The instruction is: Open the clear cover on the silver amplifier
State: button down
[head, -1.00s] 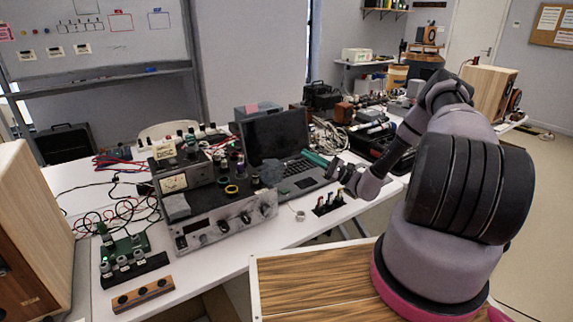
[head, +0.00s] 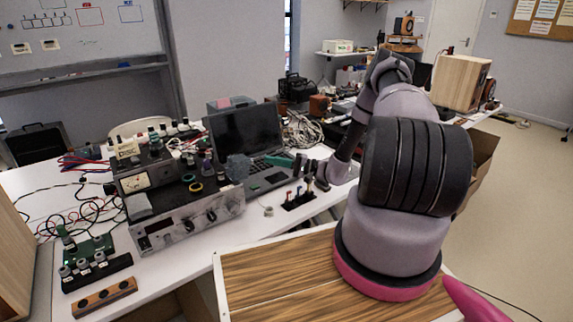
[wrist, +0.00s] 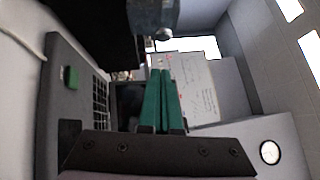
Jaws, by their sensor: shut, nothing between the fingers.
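The silver amplifier (head: 190,222) stands on the white table left of centre in the head view, its scuffed front panel with dark display and knobs facing me. A clear cover cannot be made out on it. Small things, including dark and yellow rings, rest on its top. My gripper (head: 277,160) is right of the amplifier, over the laptop's edge and apart from the amplifier. In the wrist view its two green fingers (wrist: 160,98) lie together, shut and empty. A grey metallic part with a knob (wrist: 163,33) shows above them; I cannot tell what it belongs to.
An open laptop (head: 246,140) is behind and right of the amplifier. A metered box (head: 140,178) is at its back left. A green circuit board (head: 88,250) and cables lie left. A dark block with upright pieces (head: 298,199) stands right. A wooden surface (head: 270,280) is in front.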

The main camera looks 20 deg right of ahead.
aim_at(241, 167)
jog(key=shift+s+a+r, duration=0.15)
jog(key=shift+s+a, duration=0.05)
jog(key=shift+a, duration=0.45)
jog(key=shift+s+a+r, duration=0.2)
jog(key=shift+a, duration=0.5)
jog(key=shift+s+a+r, duration=0.15)
jog(key=shift+s+a, duration=0.05)
jog(key=shift+a, duration=0.45)
jog(key=r, duration=0.1)
jog(key=a+r+n+h, duration=0.1)
jog(key=r+n+g, duration=0.1)
jog(key=shift+s+a+r+h, duration=0.3)
jog(key=shift+r, duration=0.05)
